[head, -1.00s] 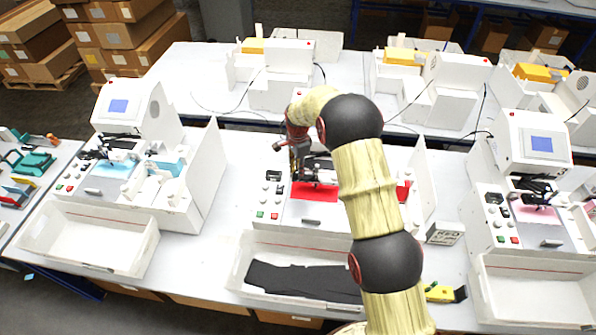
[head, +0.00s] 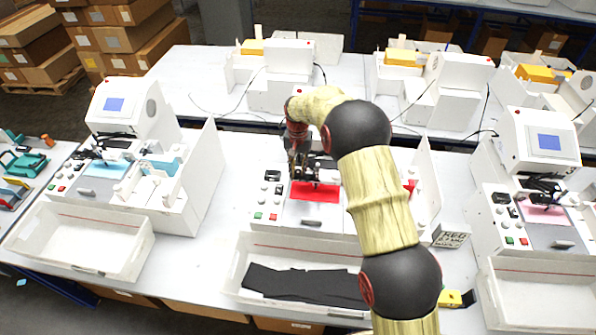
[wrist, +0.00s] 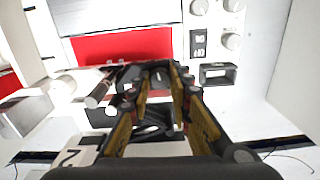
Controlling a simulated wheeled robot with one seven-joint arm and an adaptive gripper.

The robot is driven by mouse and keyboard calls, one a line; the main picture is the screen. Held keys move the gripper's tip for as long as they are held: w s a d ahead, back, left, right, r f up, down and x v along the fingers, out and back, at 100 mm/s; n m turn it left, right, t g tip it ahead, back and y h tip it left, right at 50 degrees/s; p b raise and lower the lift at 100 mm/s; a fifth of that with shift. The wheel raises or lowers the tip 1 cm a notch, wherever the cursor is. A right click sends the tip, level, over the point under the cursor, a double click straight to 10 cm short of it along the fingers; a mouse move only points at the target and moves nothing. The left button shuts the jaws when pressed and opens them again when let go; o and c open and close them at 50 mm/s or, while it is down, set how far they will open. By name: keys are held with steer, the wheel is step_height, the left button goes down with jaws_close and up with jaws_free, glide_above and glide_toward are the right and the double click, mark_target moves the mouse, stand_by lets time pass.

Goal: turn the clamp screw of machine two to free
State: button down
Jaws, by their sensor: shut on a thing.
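Machine two (head: 262,201) is the white middle plotter with a red sheet (head: 315,192) on its bed. A label with a "2" (wrist: 70,157) shows in the wrist view. My gripper (head: 298,172) points down at the dark pen carriage over the sheet. In the wrist view my gripper (wrist: 158,76) has its fingers closed in on a small dark part at the carriage. I take this part to be the clamp screw; the fingers mostly hide it, and its turn position cannot be told. A cylinder with a pale end (wrist: 99,92) lies close left of the fingertips.
An open white tray (head: 240,262) with black cloth (head: 305,284) stands in front of machine two. Similar plotters stand left (head: 122,110) and right (head: 540,143). A small lettered block (head: 450,236) is right of machine two.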

mark_target(298, 171)
steer(key=n+b, duration=0.1)
steer(key=n, duration=0.3)
steer(key=shift+w+n, duration=0.1)
steer(key=shift+n, duration=0.2)
steer(key=shift+n+b, duration=0.3)
steer(key=shift+n, duration=1.4)
steer(key=shift+r, duration=0.1)
steer(key=c, duration=1.6)
jaws_free()
step_height(298, 171, up, 12)
steer(key=shift+f, duration=0.1)
